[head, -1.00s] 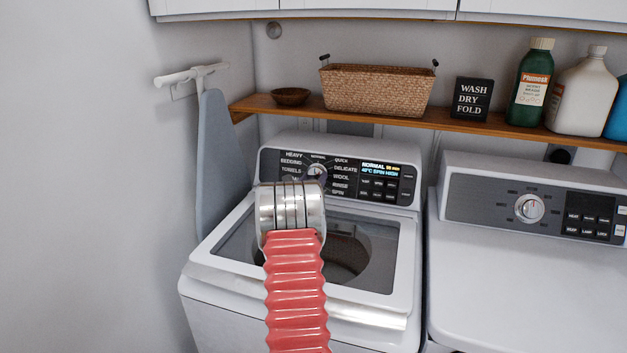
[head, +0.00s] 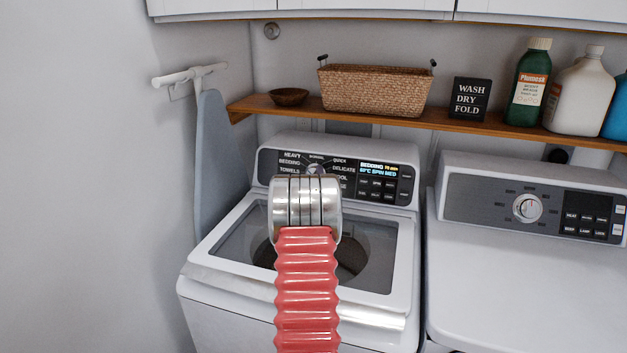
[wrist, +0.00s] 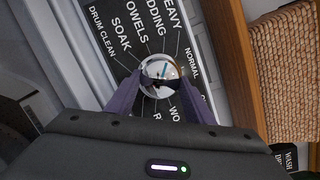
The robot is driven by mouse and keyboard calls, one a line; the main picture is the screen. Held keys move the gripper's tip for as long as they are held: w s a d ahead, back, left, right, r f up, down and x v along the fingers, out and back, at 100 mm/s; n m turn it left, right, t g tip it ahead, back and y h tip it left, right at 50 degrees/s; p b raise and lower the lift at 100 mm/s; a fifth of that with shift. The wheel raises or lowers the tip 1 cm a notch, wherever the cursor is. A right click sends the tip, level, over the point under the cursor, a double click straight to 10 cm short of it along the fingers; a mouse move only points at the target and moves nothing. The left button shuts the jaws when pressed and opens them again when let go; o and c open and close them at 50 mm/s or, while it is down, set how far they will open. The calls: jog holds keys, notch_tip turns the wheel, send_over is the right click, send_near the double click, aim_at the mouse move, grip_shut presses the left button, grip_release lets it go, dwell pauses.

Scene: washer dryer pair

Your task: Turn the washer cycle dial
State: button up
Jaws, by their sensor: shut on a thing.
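The washer (head: 290,322) stands at centre, with a dark control panel at its back. Its round chrome cycle dial (wrist: 160,74) shows in the wrist view between the two purple fingers of my gripper (wrist: 160,88). The gripper is shut on the dial. A blue mark on the dial face points toward the upper labels. In the head view only the top of the dial (head: 316,168) shows; my silver wrist and red arm hide the gripper. The washer display (head: 379,169) reads BEDDING and SPIN MED.
The dryer (head: 525,285) with its own dial (head: 527,208) stands to the right. A wooden shelf (head: 450,125) above the washer holds a wicker basket (head: 375,90), a sign and bottles. A folded ironing board (head: 218,150) leans at the left wall.

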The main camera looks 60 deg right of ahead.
jog(key=n, duration=0.4)
jog(key=shift+r+y, duration=0.1)
jog(key=shift+y, duration=0.3)
jog(key=n+y, duration=0.1)
jog(key=n, duration=0.2)
jog(key=shift+r+n, duration=0.15)
jog(key=shift+n, duration=0.25)
jog(key=shift+w+n+y, duration=0.15)
jog(key=shift+n+y, duration=0.45)
jog(key=shift+n, duration=1.7)
jog(key=shift+n+g, duration=0.4)
jog(key=shift+n, duration=0.3)
jog(key=o, duration=0.8)
jog(key=shift+c, duration=0.2)
jog(key=shift+o, duration=1.4)
jog(key=shift+r, duration=0.1)
jog(key=shift+r, duration=0.1)
